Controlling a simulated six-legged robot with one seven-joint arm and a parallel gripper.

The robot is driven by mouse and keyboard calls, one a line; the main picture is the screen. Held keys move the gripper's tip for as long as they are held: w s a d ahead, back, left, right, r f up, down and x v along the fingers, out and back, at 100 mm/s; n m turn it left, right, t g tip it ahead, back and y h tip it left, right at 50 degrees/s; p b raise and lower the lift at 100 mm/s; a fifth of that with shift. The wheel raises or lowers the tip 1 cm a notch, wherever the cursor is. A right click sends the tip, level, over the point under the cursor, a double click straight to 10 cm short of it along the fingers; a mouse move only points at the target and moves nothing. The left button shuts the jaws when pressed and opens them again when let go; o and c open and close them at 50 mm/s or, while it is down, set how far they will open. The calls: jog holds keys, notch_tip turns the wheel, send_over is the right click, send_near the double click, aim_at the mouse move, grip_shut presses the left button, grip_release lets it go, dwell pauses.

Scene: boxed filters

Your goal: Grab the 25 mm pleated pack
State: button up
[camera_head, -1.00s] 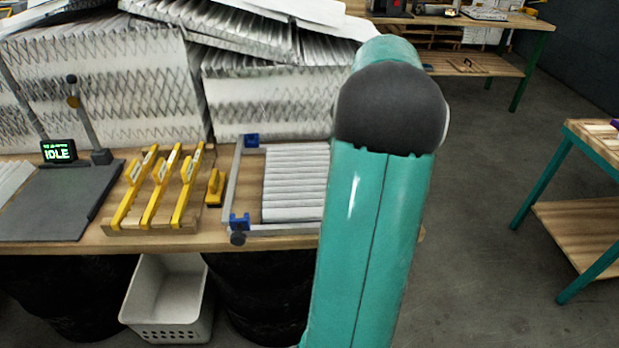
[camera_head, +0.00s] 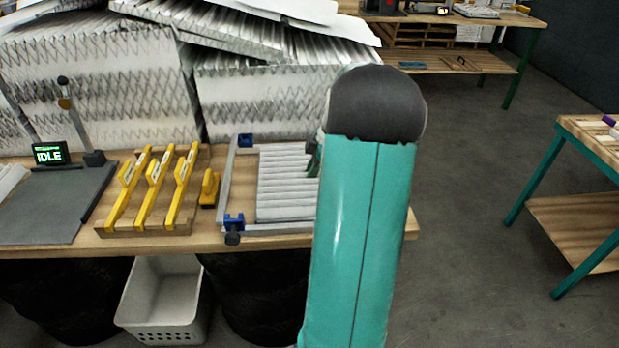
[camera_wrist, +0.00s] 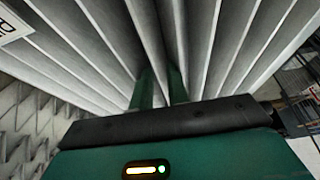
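The white pleated pack (camera_head: 287,185) lies on the bench inside a grey frame (camera_head: 278,229) with blue corner pieces. My arm hides its right side in the head view. White pleats (camera_wrist: 100,40) fill most of the wrist view. My gripper (camera_wrist: 161,84) shows there as two green fingers, a gap apart, pointing at the pleats. Pleat surface shows between the fingers; I cannot tell whether they touch it. In the head view a small dark part of my gripper shows at the pack's right side, mostly hidden behind my arm.
Yellow-barred rack (camera_head: 152,188) and a small yellow tool (camera_head: 209,188) lie left of the frame. A grey plate (camera_head: 55,205) with an IDLE display (camera_head: 50,153) is farther left. Stacked large filters (camera_head: 270,100) stand close behind. A white basket (camera_head: 163,300) is below.

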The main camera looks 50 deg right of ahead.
jog(key=shift+c, duration=0.5)
grip_shut()
jog(key=shift+r, duration=0.1)
